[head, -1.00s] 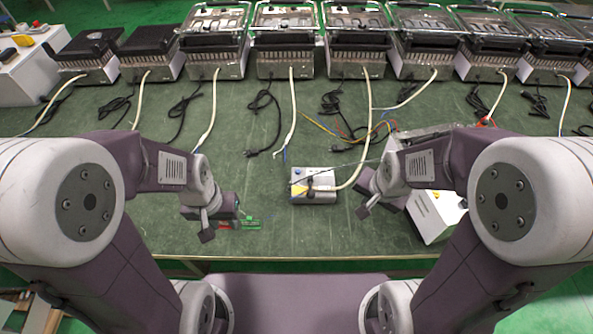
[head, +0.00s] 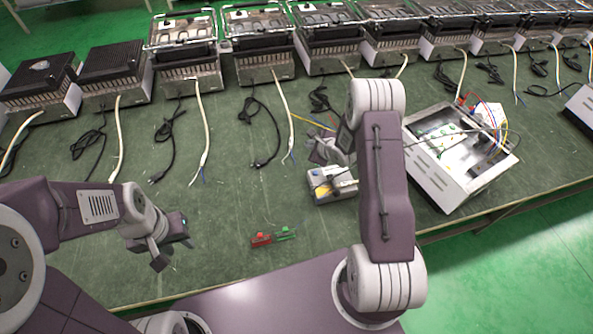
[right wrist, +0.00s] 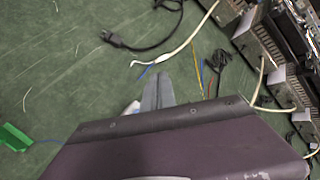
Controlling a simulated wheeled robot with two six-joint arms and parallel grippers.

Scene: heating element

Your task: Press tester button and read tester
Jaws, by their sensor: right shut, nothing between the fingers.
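A small grey-white box with a yellow patch (head: 322,190), likely the tester, stands on the green bench; its top is partly covered and I cannot make out a button or reading. My right gripper (head: 322,148) is just above and behind this box in the head view. Its two fingers show side by side, shut and empty, in the right wrist view (right wrist: 158,92). My left gripper (head: 165,250) hangs over the bench at the left, apart from the box; its finger gap is unclear. A red piece (head: 261,240) and a green piece (head: 286,233) lie between the grippers, near the front.
An open metal case (head: 437,184) with wires and a circuit board stands to the right of my right arm. A row of heater units (head: 187,75) lines the back, with black and white cables (head: 263,130) lying forward. The front left-middle of the bench is mostly clear.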

